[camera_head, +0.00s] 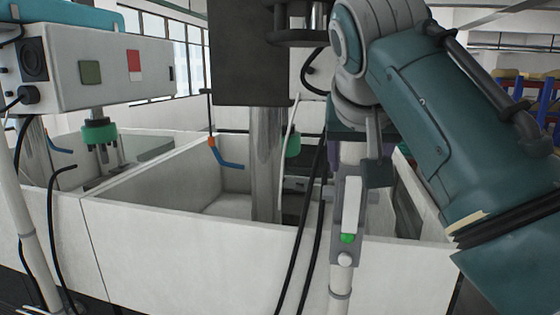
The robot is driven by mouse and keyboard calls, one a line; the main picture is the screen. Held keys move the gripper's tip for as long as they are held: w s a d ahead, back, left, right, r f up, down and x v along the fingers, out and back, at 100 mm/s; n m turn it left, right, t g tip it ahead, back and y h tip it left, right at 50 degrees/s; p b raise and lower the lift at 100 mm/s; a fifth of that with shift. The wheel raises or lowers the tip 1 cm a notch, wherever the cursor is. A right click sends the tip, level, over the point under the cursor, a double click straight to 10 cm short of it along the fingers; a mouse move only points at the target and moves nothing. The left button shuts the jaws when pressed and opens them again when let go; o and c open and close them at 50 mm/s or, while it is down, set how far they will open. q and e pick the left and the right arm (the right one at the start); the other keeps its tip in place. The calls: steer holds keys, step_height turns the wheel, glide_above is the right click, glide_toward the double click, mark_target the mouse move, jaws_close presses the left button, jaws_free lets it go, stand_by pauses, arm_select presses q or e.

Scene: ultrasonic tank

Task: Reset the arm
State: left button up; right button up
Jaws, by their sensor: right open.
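My right arm (425,105), teal and grey, comes in from the right and bends down at its grey joint. My right gripper (372,165) shows as small dark grey parts below that joint, close to a grey post fitting (347,205) with a green button. It is open, and I see nothing held in it. Whether it touches the fitting I cannot tell. Its tips are partly hidden among the post and cables. My left gripper is not in view.
White-walled tanks (140,215) stand ahead, with a metal column (265,165) rising from the middle one. A white control box (95,70) is at the left. Black cables (310,220) hang in front of the tank. Blue and red shelving (545,100) stands far right.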

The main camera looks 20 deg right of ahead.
steer(key=shift+s+r, duration=0.15)
stand_by(0.3)
steer(key=s+a+f+n+g+y, duration=0.1)
steer(key=s+a+f+n+y, duration=0.15)
steer(key=s+f, duration=0.65)
steer(key=s+a+f+n+g+y, duration=0.1)
steer(key=s+f+n+g, duration=0.15)
steer(key=s+f, duration=0.65)
steer(key=s+a+r+n+y, duration=0.2)
steer(key=s+a+n, duration=0.1)
steer(key=s, duration=0.9)
step_height(320, 180, up, 18)
steer(key=p, duration=1.8)
steer(key=shift+w+d+f, duration=0.15)
steer(key=shift+d+f, duration=0.1)
steer(key=shift+d, duration=0.05)
steer(key=shift+g, duration=0.25)
